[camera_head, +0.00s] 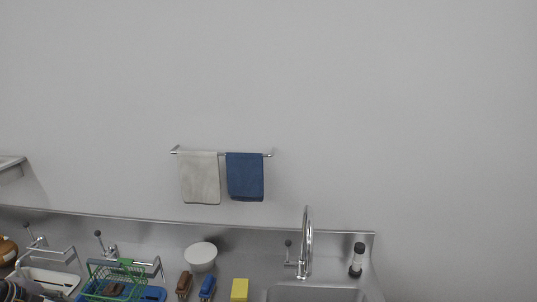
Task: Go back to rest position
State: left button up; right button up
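Neither of my grippers can be made out in the head view. No sherds can be clearly told apart. A dark striped shape (18,292) is cut off at the lower left corner, and I cannot tell what it is. A green wire basket (118,272) stands on the steel counter (225,262) at the lower left, over a blue tray (152,294), with a small brown item (114,288) in or behind it.
A white bowl (201,256), brown brush (184,285), blue brush (208,287) and yellow sponge (239,290) are on the counter. A sink (315,294) with a tall faucet (307,240) and a dark-capped bottle (357,260) are right. Grey (200,180) and blue (245,178) towels hang above.

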pick_arm(q)
jog(key=s+d+f+n+g, duration=0.35)
jog(key=s+d+f, duration=0.75)
jog(key=d+f, duration=0.5)
jog(key=s+d+r+n, duration=0.2)
jog(key=s+d+n, duration=1.1)
jog(key=s, duration=0.2)
notch_tip(320, 180, down, 29)
jog(key=b, duration=0.5)
jog(key=s+a+f+g+b, duration=0.1)
jog(key=s+f+b, duration=0.1)
jog(key=s+f, duration=0.6)
jog(key=s+a+f+b, duration=0.2)
jog(key=s+f, duration=0.7)
jog(key=f, duration=0.5)
jog(key=shift+s+a+m+g+y, duration=0.15)
jog(key=shift+s+m+g+y, duration=0.15)
jog(key=shift+m+g+y, duration=0.1)
